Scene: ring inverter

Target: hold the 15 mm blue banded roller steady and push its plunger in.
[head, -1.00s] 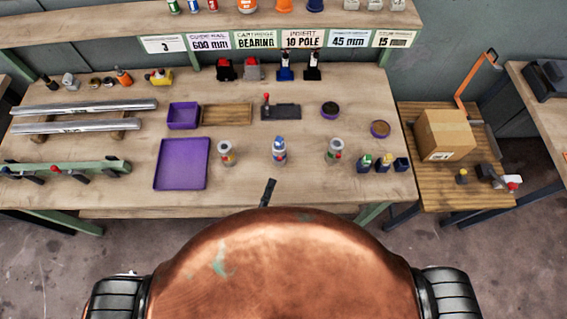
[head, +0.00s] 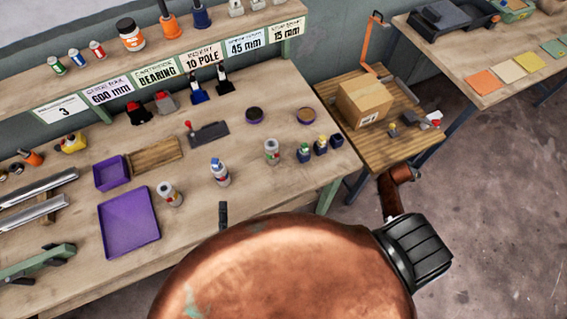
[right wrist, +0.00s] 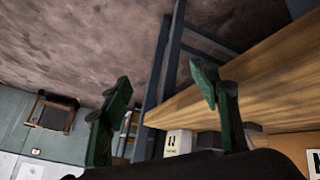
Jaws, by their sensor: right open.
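Three pale upright rollers stand on the workbench in the head view. The middle roller (head: 220,173) has a blue top and a coloured band; its size is too small to read. Another roller (head: 170,195) stands to its left and a third (head: 272,152) to its right. A dark tip of my left gripper (head: 223,214) shows at the bench's front edge, apart from the rollers; my copper body hides the rest. My right gripper (right wrist: 160,105) shows in the right wrist view with its green fingers apart and nothing between them.
A purple tray (head: 130,222) and a smaller purple bin (head: 110,173) lie left of the rollers. A side table (head: 395,135) carries a cardboard box (head: 364,102). The floor (head: 490,200) on the right is clear.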

